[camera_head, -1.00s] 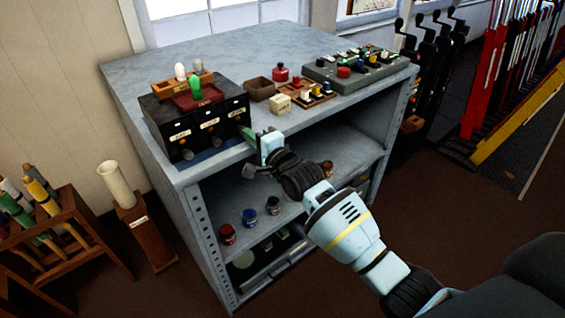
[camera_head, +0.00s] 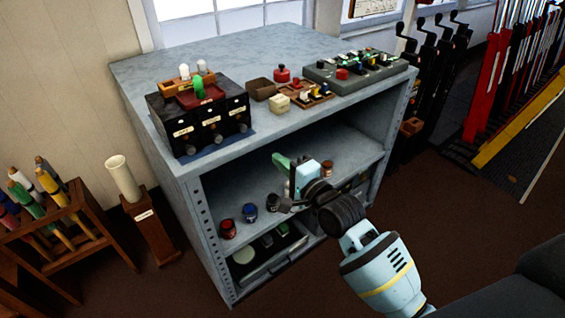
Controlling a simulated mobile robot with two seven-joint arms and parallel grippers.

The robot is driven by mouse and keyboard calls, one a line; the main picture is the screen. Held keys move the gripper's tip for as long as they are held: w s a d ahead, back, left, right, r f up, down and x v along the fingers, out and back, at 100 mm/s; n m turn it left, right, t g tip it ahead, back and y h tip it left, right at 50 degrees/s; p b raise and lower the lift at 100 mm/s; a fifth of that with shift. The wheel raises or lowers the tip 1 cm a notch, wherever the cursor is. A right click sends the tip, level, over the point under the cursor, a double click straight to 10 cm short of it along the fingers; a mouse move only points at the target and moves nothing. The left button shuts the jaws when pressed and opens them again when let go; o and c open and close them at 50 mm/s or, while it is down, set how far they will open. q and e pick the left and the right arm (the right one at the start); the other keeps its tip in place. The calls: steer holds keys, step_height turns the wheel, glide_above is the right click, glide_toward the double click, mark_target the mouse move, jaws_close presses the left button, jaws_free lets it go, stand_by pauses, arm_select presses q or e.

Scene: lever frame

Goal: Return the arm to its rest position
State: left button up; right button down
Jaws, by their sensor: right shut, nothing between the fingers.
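My right gripper (camera_head: 284,165) is shut and empty. It is in front of the open grey shelf unit (camera_head: 190,190), level with the middle compartment in the picture and below the top's front edge. The pale blue and black right arm reaches up to it from the bottom right. The gripper hides part of the middle shelf behind it. I cannot tell whether it is inside the compartment or just in front of it. My left gripper is not in view.
On the unit's top stand a black drawer box (camera_head: 205,125), a brown box (camera_head: 262,88), a red knob (camera_head: 282,73) and a grey control panel (camera_head: 355,75). Small jars (camera_head: 250,213) stand on the middle shelf. A wooden rack (camera_head: 85,225) is at left, black levers (camera_head: 430,60) at right.

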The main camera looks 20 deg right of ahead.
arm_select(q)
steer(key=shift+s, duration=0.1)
arm_select(e)
steer(key=shift+s+f, duration=0.1)
steer(key=shift+s, duration=0.05)
steer(key=s+d+f+n+g+h+p, duration=0.1)
steer(key=s+d+f+n+g+h, duration=0.2)
steer(key=s+f+n, duration=1.05)
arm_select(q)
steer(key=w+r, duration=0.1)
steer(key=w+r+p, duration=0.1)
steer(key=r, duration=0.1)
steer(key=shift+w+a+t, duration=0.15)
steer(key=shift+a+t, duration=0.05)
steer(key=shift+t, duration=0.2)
arm_select(e)
steer(key=s+f+g, duration=0.1)
steer(key=s+f, duration=0.3)
steer(key=s, duration=0.4)
steer(key=s+f+n+g, duration=0.1)
steer(key=s+f+g, duration=0.1)
steer(key=s+f, duration=0.3)
steer(key=s+d+f+n+g+h, duration=0.1)
steer(key=s+f, duration=0.3)
steer(key=s, duration=0.9)
steer(key=shift+s+f+g, duration=0.15)
steer(key=shift+f+g, duration=0.1)
steer(key=shift+g, duration=0.35)
steer(key=shift+d+n, duration=0.15)
steer(key=shift+n, duration=0.1)
